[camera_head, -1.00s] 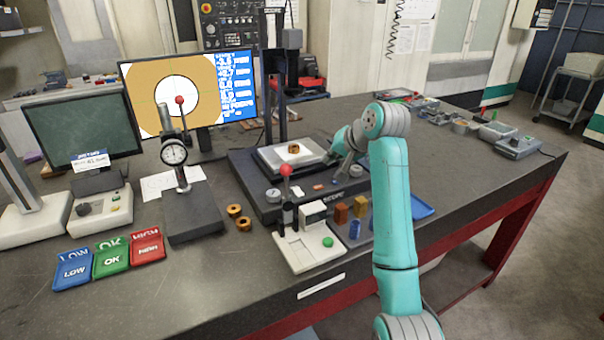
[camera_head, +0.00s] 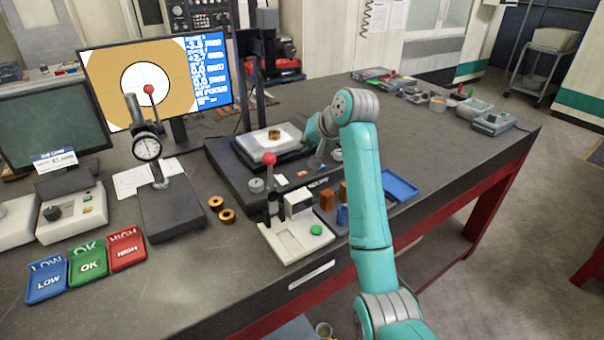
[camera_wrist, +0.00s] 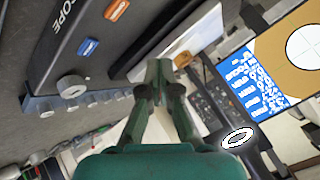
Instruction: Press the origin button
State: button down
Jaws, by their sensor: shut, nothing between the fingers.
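My gripper (camera_wrist: 160,75) is shut and empty. In the wrist view its dark green fingers meet over the measuring scope near its pale stage. The scope's dark base (camera_wrist: 45,45) carries a blue button (camera_wrist: 88,47) and an orange button (camera_wrist: 116,9), left of the fingertips and apart from them. I cannot read a label on either, so I cannot tell which is the origin button. In the head view the scope base (camera_head: 225,165) stands mid-bench, with my arm reaching over its right side. A green button (camera_head: 315,230) is on a small white gauge in front.
A brass part (camera_head: 274,134) sits on the scope stage. A round knob (camera_wrist: 72,86) projects from the base. The monitor (camera_head: 207,72) stands behind. A dial gauge (camera_head: 147,148), brass rings (camera_head: 227,215) and blue, green and red trays are left. A blue tray (camera_head: 400,187) lies right.

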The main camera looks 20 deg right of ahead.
aim_at(304, 174)
jog(key=shift+f, duration=3.05)
jog(key=shift+f, duration=0.15)
jog(key=shift+f, duration=0.2)
jog(key=shift+f, duration=0.4)
jog(key=shift+r, duration=0.8)
jog(key=shift+r, duration=0.1)
jog(key=shift+r, duration=2.4)
